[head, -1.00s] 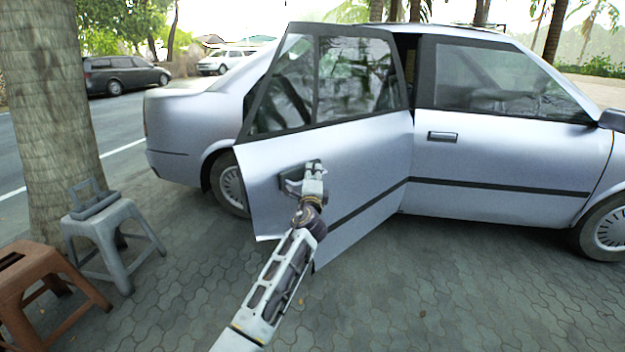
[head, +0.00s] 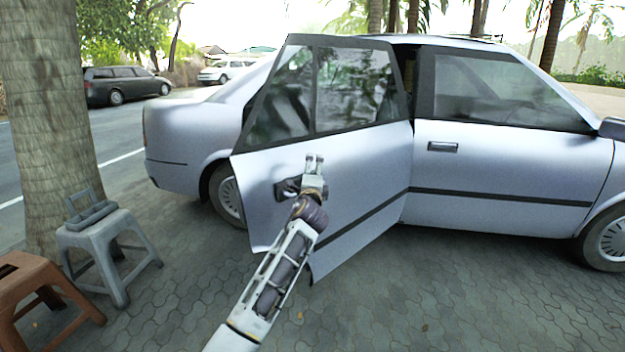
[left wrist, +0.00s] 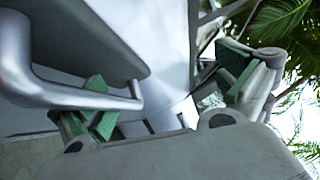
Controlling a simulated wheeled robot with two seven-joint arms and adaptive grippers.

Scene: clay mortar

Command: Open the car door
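The right finger is clear, with nothing between the fingers that I can make out. My right gripper is not in view.
The closed front door (head: 500,170) is to the right. A grey stool (head: 100,238) with a grey object on it, a brown stool (head: 38,290) and a tree trunk (head: 45,110) stand at the left. Paving (head: 450,290) in front of the car is clear.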

